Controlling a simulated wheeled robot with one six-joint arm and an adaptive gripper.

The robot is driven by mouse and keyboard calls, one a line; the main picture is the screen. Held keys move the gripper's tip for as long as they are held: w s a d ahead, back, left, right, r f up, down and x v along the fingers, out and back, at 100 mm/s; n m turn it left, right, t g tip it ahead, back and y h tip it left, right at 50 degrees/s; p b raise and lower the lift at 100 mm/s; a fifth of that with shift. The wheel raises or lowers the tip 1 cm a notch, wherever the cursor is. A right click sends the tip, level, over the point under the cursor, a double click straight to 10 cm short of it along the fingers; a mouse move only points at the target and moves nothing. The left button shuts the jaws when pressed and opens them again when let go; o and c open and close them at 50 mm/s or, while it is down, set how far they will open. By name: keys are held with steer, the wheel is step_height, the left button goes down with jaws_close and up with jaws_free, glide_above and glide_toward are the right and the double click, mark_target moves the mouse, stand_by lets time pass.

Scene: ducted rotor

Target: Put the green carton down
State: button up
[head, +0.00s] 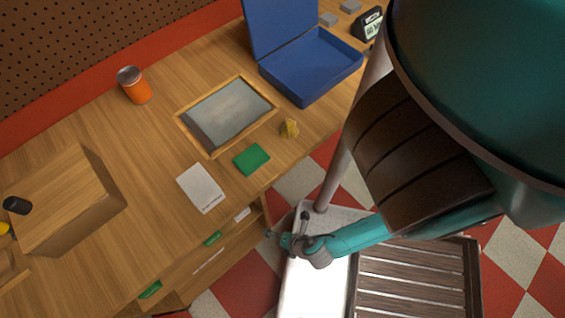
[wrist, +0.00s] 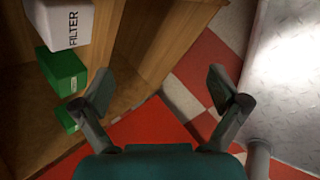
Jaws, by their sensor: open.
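A green carton (wrist: 64,70) stands in a wooden compartment at the left of the wrist view, beside a white box marked FILTER (wrist: 66,20). A second green thing (wrist: 68,118) is partly hidden behind my left finger. My gripper (wrist: 162,92) is open with nothing between its fingers. The green carton lies to the left of the left finger, apart from it. In the head view my gripper (head: 282,240) is beside the desk's front, near a green carton (head: 213,238) on a shelf below the top. Another green carton (head: 150,290) is further left.
The desktop (head: 120,150) bears a framed panel (head: 228,112), a green pad (head: 251,158), a white card (head: 202,187), an orange can (head: 133,86), a blue case (head: 310,65) and a wooden box (head: 75,205). A slatted wooden tray (head: 415,280) is at the lower right.

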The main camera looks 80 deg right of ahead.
steer(key=s+a+r+m+t+y, duration=0.1)
steer(key=r+m+t, duration=0.3)
steer(key=r, duration=1.4)
steer(key=s+a+r+m+t+y, duration=0.1)
steer(key=r+m+t, duration=0.3)
steer(key=r+m, duration=0.9)
step_height(320, 180, up, 6)
steer(key=shift+s+a+f+y, duration=0.2)
steer(key=shift+s+a+y, duration=0.2)
steer(key=shift+a, duration=0.4)
